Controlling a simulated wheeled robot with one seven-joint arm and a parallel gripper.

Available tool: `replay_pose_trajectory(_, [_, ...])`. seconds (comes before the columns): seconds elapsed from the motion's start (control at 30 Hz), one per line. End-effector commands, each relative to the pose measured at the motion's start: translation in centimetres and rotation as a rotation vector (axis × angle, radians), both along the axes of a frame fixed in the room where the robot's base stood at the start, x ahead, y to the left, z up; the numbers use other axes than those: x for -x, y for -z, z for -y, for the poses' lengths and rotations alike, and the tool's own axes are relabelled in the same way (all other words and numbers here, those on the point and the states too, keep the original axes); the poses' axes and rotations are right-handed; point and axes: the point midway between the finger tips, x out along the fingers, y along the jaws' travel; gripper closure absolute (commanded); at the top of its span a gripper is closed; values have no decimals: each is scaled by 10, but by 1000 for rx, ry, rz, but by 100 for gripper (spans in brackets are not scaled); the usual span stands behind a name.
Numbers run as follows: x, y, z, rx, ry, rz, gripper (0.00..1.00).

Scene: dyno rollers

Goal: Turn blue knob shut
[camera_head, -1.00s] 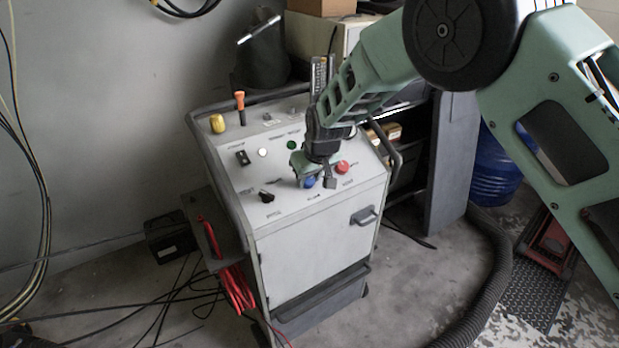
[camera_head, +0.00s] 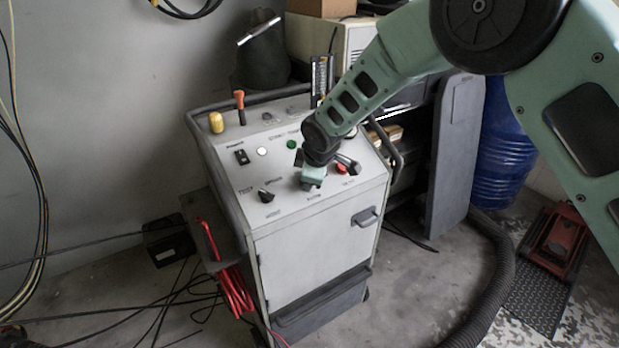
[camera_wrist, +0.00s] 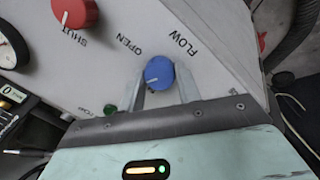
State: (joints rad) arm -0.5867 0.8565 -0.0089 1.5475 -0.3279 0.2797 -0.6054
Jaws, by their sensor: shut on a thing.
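The blue knob (camera_wrist: 159,73) shows in the wrist view between the two fingers of my gripper (camera_wrist: 162,90). It sits on the pale panel beside the printed words "OPEN" and "FLOW", with a white pointer line on its face. The fingers are shut on it, one on each side. In the head view my gripper (camera_head: 311,180) is down at the front part of the console's sloped top, and its body hides the blue knob there.
A red knob (camera_wrist: 75,12) by the word "SHUT" is near the blue one; it also shows in the head view (camera_head: 341,168). A green button (camera_head: 291,145), a black knob (camera_head: 266,195), a yellow knob (camera_head: 216,122) and an orange-handled lever (camera_head: 239,101) stand on the console (camera_head: 310,250).

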Motion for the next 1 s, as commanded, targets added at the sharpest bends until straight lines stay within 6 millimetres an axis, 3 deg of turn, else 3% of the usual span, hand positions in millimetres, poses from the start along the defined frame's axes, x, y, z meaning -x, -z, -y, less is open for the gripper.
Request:
replay_pose_trajectory(0.5, [0,0,1,151,-332,102,89])
replay_pose_trajectory(1.0, [1,0,1,190,-418,127,89])
